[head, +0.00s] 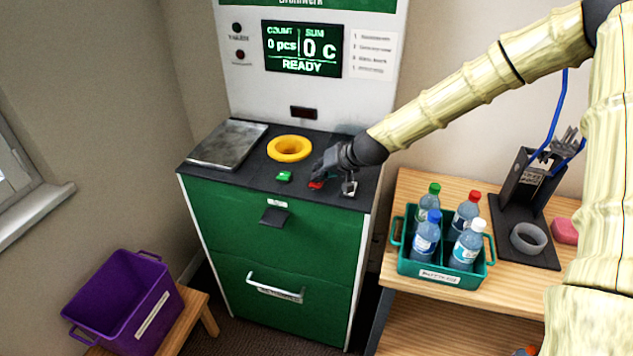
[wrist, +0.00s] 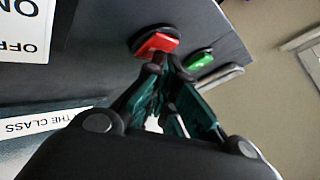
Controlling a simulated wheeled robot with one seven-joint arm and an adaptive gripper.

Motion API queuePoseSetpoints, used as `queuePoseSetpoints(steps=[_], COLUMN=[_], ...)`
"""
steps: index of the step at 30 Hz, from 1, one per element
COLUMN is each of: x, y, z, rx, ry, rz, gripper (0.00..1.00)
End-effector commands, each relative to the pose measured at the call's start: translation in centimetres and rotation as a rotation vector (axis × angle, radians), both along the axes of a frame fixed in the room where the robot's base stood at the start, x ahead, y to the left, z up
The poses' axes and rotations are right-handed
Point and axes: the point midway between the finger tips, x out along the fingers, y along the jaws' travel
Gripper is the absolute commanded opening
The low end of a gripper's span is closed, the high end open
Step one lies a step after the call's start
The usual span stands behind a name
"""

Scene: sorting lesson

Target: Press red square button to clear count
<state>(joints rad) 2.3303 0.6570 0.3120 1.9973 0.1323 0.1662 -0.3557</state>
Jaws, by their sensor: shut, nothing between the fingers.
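The red square button (head: 316,184) is on the dark top of the green machine, right of the green button (head: 285,176). In the wrist view the red button (wrist: 156,43) sits in a dark surround, with the green button (wrist: 199,59) beyond it. My gripper (head: 322,172) is shut and empty, with its fingertips at the red button. In the wrist view my gripper's fingertips (wrist: 160,62) overlap the button's near edge; I cannot tell whether they touch it. The display (head: 303,47) reads COUNT 0 pcs, SUM 0 c, READY.
A yellow ring funnel (head: 289,148) and a metal plate (head: 228,144) lie left of my gripper. A metal switch (head: 349,187) stands close on the right. A teal crate (head: 402,267) of bottles stands on the wooden table. A purple bin (head: 105,300) is at lower left.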

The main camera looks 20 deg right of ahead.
Motion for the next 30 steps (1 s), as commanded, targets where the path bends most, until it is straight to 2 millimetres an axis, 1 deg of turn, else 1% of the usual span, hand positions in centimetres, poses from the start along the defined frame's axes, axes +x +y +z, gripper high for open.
queuePoseSetpoints(steps=[13, 25, 30], x=[0.0, 0.0, 0.0], y=[0.0, 0.0, 0.0], z=[1.7, 1.9, 2.6], rx=[0.000, 0.000, -0.001], ry=[0.001, 0.001, 0.000], rz=[0.001, 0.001, 0.001], gripper=[0.00, 0.00, 0.00])
